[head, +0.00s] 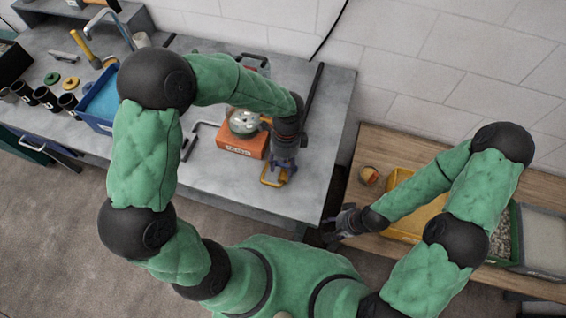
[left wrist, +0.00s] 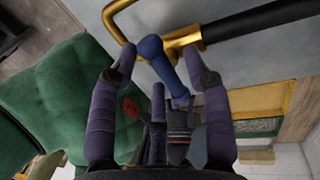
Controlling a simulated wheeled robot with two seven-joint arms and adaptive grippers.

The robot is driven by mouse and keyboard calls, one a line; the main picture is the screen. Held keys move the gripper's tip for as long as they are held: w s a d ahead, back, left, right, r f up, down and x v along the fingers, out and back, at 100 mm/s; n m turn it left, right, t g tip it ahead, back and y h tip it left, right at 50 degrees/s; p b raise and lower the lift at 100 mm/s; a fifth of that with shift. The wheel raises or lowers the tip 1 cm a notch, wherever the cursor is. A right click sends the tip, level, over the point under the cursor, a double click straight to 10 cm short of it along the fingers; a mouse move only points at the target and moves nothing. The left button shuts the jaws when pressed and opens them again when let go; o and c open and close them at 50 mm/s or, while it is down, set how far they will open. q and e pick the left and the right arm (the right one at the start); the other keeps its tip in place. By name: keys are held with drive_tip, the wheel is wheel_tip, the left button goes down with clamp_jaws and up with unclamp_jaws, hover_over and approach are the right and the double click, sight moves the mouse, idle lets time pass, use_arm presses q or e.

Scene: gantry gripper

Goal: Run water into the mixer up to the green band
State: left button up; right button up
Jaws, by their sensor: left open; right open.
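A brass tap (left wrist: 180,38) with a blue lever (left wrist: 153,52) shows close up in the left wrist view, joined to a black pipe (left wrist: 260,20). In the head view the brass tap (head: 269,180) lies under my left gripper (head: 284,168), near the bench's front edge. My left gripper (left wrist: 159,58) is open, with its fingertips on either side of the blue lever; I cannot tell whether they touch it. My right gripper (head: 336,226) is open and empty, beside the wooden table. I cannot make out the mixer for certain, and no green band on it shows.
On the grey bench (head: 325,150), an orange box (head: 242,140) bears a rounded metal object (head: 243,121). A blue tray (head: 100,100) and several dark cups stand at left. The wooden table (head: 375,150) at right holds a yellow bin (head: 405,220) and a small round container (head: 369,175).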

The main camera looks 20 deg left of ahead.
use_arm(q)
drive_tip(key=shift+c, duration=0.3)
clamp_jaws()
drive_tip(key=shift+d+r+n+h, duration=0.1)
drive_tip(key=shift+n+h, duration=0.4)
drive_tip(key=shift+n, duration=2.5)
drive_tip(key=shift+o, duration=0.3)
unclamp_jaws()
drive_tip(key=shift+s, duration=0.1)
